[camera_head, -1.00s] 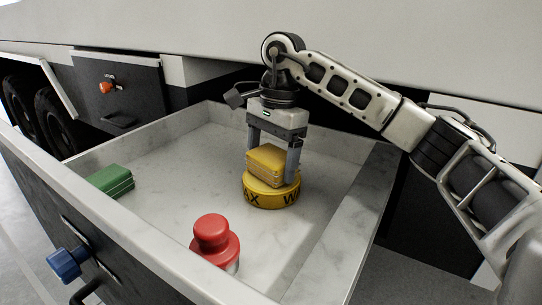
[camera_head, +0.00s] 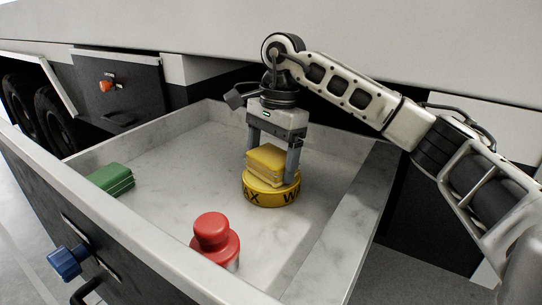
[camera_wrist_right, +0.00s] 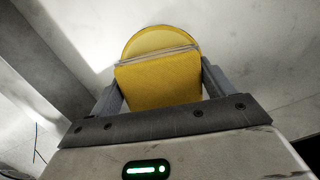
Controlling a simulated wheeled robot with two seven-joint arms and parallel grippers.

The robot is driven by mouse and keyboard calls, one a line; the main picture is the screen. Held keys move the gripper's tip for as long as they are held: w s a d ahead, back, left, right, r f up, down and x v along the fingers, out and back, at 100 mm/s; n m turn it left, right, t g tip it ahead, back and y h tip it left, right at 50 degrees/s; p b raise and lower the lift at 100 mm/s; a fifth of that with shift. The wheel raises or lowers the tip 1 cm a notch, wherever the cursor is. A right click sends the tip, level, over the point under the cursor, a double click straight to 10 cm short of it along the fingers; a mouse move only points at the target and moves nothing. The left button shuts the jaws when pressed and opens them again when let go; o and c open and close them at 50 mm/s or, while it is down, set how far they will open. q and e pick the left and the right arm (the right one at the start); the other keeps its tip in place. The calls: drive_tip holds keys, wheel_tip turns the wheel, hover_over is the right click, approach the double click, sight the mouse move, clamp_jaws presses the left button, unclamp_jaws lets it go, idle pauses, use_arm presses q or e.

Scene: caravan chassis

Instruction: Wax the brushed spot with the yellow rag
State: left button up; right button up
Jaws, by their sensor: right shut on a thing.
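The yellow rag (camera_head: 267,160) is a folded block held between the fingers of my right gripper (camera_head: 271,168). It sits on or just above the round yellow wax tin (camera_head: 270,193), which has black lettering on its side. In the right wrist view the rag (camera_wrist_right: 157,82) fills the space between the fingers, with the tin's top (camera_wrist_right: 158,40) showing behind it. I cannot tell whether rag and tin touch. The brushed spot is not seen. My left gripper is not in view.
The tin stands in an open drawer with a pale marble-like floor and raised walls (camera_head: 350,215). A green block (camera_head: 111,180) lies at its left and a red knobbed object (camera_head: 215,240) near its front. A closed dark compartment with an orange knob (camera_head: 107,87) is beyond, left.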

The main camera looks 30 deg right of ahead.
sight(271, 155)
drive_tip(key=shift+f, duration=0.1)
idle(0.4)
wheel_tip(271, 155, up, 7)
drive_tip(key=p, duration=0.6)
idle(0.8)
